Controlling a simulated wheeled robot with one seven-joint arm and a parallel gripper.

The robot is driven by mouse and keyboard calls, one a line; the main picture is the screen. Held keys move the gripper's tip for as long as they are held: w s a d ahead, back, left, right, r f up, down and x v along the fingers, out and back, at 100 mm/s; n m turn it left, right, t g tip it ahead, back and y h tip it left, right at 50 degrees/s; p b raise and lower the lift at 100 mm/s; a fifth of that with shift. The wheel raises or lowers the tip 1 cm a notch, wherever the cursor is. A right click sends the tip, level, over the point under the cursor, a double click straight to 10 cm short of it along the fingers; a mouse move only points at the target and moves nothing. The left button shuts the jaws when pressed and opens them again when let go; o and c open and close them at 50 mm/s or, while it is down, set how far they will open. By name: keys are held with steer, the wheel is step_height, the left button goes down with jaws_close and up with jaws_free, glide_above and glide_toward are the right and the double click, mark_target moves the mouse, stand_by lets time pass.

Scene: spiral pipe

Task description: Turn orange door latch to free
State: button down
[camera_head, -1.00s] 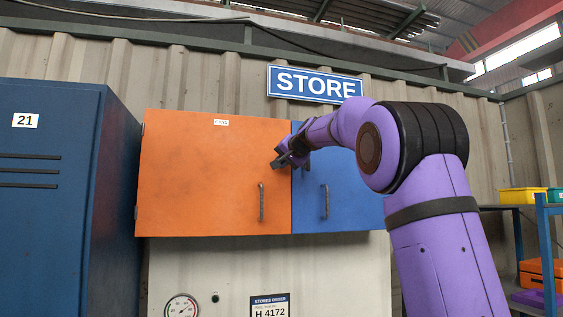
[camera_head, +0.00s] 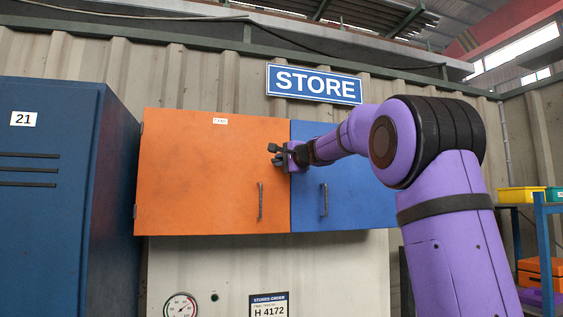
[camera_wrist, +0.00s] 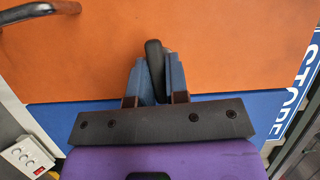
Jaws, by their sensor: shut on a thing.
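The orange door (camera_head: 205,175) is closed on the left of the wall cabinet. It has a vertical bar handle (camera_head: 260,202) low near its right edge. My gripper (camera_head: 275,154) is at the door's right edge, above the handle. In the wrist view my gripper (camera_wrist: 155,78) has its blue fingers shut on a dark latch (camera_wrist: 154,60), whose rounded end sticks out past the fingertips over the orange face. The latch lies nearly in line with the fingers, slightly tilted. Its base is hidden between the fingers.
The blue door (camera_head: 350,205) sits closed to the right, with its own bar handle (camera_head: 324,200). A tall blue locker (camera_head: 60,200) stands at the left. A gauge (camera_head: 181,305) is on the panel below. A shelf with bins (camera_head: 522,195) stands far right.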

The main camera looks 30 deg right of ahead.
steer(key=shift+m, duration=0.4)
steer(key=c, duration=1.1)
jaws_free()
steer(key=s, duration=0.3)
steer(key=s+d, duration=0.1)
steer(key=s, duration=0.6)
steer(key=shift+s+d+f, duration=0.1)
steer(key=shift+s+d, duration=0.05)
steer(key=shift+s, duration=0.2)
